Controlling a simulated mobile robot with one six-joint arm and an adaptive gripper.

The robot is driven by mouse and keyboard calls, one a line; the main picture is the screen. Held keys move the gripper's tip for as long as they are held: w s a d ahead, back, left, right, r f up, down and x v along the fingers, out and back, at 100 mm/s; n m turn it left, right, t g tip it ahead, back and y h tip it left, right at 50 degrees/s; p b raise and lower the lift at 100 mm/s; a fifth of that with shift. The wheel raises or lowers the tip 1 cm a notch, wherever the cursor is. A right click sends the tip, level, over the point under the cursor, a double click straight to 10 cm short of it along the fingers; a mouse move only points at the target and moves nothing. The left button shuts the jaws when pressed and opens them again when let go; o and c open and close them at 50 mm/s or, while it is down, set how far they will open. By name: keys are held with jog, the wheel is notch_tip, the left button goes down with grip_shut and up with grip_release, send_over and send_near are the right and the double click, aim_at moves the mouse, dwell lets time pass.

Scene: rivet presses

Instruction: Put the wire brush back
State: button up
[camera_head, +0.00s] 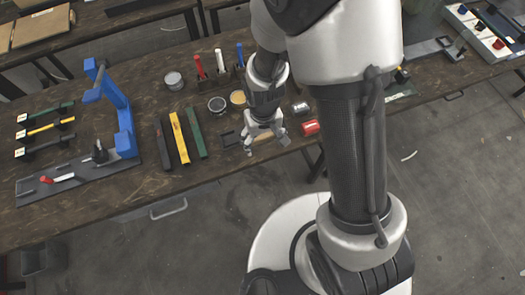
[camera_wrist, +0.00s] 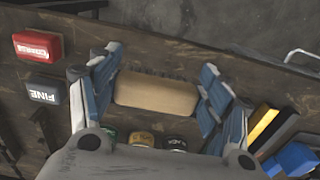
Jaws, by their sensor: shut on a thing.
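The wire brush (camera_wrist: 155,94) shows in the wrist view as a tan wooden block with a dark bristle edge along its top side. My gripper (camera_wrist: 157,88) is shut on it, with one blue-padded finger at each end of the block. In the head view my gripper (camera_head: 263,148) is over the front edge of the wooden table (camera_head: 90,195). There the tan brush (camera_head: 264,138) is mostly hidden behind the fingers. I cannot tell whether the brush touches the table.
Right of the gripper lie a red block (camera_head: 311,127) and a grey block (camera_head: 300,108), labelled FINE in the wrist view (camera_wrist: 42,93). Left are black (camera_head: 162,142), yellow (camera_head: 179,138) and green bars (camera_head: 195,134), and a blue press (camera_head: 122,115).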

aim_at(263, 154)
jog(key=shift+f+b, duration=0.9)
jog(key=shift+f, duration=2.4)
jog(key=shift+f, duration=0.15)
jog(key=o, duration=1)
notch_tip(263, 154, up, 13)
jog(key=p, duration=0.4)
jog(key=shift+f, duration=0.2)
